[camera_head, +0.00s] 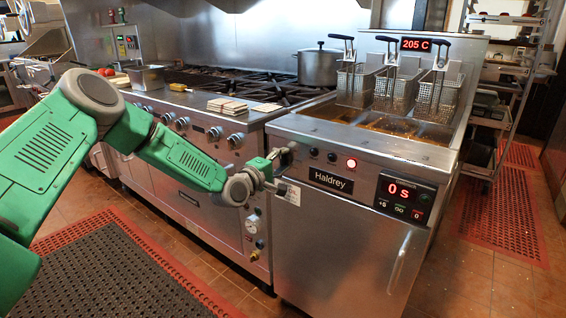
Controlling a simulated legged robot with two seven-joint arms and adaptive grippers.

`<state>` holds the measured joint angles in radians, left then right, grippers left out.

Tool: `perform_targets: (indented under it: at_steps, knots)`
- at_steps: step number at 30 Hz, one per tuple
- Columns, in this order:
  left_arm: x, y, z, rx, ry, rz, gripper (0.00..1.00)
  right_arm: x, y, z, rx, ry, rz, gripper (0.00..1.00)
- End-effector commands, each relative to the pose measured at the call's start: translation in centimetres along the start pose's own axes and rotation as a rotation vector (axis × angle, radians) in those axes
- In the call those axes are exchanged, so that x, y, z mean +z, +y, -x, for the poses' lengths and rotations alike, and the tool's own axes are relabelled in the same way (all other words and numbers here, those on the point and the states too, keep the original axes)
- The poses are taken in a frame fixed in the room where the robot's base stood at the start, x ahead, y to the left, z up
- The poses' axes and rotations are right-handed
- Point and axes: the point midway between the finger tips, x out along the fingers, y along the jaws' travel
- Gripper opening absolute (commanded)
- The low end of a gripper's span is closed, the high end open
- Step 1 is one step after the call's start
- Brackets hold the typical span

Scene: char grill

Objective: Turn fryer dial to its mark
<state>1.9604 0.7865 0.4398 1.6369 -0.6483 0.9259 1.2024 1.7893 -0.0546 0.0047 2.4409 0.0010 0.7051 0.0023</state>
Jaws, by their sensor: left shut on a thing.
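The fryer (345,240) is a steel cabinet with a "Haldrey" label and baskets on top. My left gripper (279,171) is at the left end of the fryer's front panel, shut on the fryer dial there. The gripper's fingers cover most of the dial, so its pointer and its mark cannot be made out. Two small black knobs (322,154) and a lit red lamp (351,163) sit to the right of the gripper. My right gripper is not in view.
A red timer display (404,193) reads "0 s" on the panel, and a sign (416,44) above reads "205 C". Several wire baskets (395,93) stand over the oil. A range with knobs (213,133) adjoins the fryer's left. Floor mats (125,270) lie in front.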

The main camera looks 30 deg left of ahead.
Motion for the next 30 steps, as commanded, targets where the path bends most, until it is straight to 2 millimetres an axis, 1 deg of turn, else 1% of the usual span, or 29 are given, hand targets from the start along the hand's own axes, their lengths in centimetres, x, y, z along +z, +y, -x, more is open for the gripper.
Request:
perform_targets:
  at_steps: [1,6,7,8,9,17,20,23,26,30]
  knots:
    - [-0.1,-0.8,0.3,-0.017,0.002,0.002,0.07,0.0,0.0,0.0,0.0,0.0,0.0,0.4]
    - [-0.2,-0.8,0.3,-0.017,0.002,0.002,0.07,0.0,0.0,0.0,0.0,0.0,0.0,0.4]
    - [-0.2,-0.8,0.3,-0.017,0.003,0.001,0.39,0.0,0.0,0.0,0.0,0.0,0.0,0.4]
    - [-0.2,-0.8,0.3,-0.017,0.003,0.001,0.49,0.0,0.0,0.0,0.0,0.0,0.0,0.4]
    - [-0.2,-0.8,0.3,-0.016,0.003,0.001,0.55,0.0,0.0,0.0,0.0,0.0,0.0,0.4]
    - [-0.1,-0.2,0.2,-0.006,0.002,-0.001,0.55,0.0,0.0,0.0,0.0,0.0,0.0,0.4]
    - [0.0,-0.2,0.6,-0.006,0.002,-0.001,0.55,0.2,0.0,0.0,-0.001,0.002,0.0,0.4]
    - [-0.1,-0.2,1.8,-0.006,0.002,0.0,0.55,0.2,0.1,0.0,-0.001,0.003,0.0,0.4]
    - [-0.1,-0.2,3.7,-0.006,0.003,0.003,0.55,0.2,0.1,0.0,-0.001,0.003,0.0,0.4]
    - [-0.3,-0.3,6.8,-0.006,0.003,0.005,0.55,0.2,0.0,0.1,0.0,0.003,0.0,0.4]
